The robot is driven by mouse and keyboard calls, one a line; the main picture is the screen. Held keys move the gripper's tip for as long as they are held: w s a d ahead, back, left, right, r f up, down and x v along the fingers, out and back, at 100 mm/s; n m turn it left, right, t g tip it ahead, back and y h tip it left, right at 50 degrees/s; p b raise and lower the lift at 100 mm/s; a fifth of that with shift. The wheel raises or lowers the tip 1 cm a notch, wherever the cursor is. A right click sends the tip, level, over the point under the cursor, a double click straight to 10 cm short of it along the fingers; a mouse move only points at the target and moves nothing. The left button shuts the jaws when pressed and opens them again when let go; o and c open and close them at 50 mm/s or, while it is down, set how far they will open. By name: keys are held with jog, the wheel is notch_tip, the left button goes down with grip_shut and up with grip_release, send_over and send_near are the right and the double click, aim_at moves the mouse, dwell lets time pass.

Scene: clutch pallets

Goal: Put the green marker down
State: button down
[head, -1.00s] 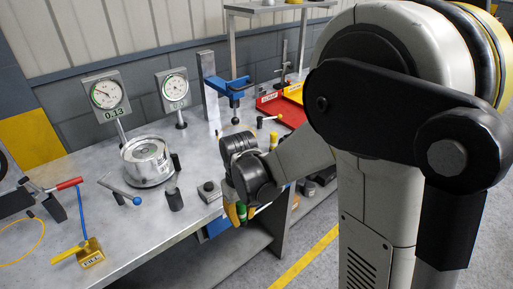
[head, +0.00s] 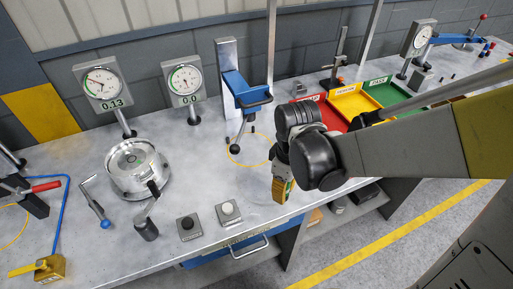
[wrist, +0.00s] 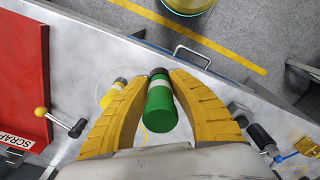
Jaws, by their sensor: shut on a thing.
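The green marker (wrist: 160,108), with a white band and a dark end, sits between the two yellow fingers of my gripper (wrist: 158,76) in the wrist view. The fingers are shut on it. In the head view my gripper (head: 281,187) points down over the front part of the grey bench (head: 330,205), right of two small button blocks. The marker cannot be made out clearly there. Whether it touches the bench top, I cannot tell.
A red SCRAP tray (wrist: 22,72) lies to the left in the wrist view; yellow and green trays (head: 388,94) stand beside it in the head view. A blue press (head: 240,90) stands behind my gripper. A yellow and white cylinder (wrist: 115,90) is partly hidden by the left finger.

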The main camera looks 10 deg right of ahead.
jog(key=b, duration=0.3)
send_over(254, 197)
notch_tip(254, 197, down, 6)
jog(key=shift+f, duration=0.1)
notch_tip(254, 197, down, 4)
jog(key=shift+a+f+b, duration=0.1)
jog(key=shift+b, duration=0.55)
jog(key=c, duration=1.6)
grip_release()
jog(key=shift+f, duration=0.1)
jog(key=o, duration=0.4)
jog(key=shift+c, duration=0.2)
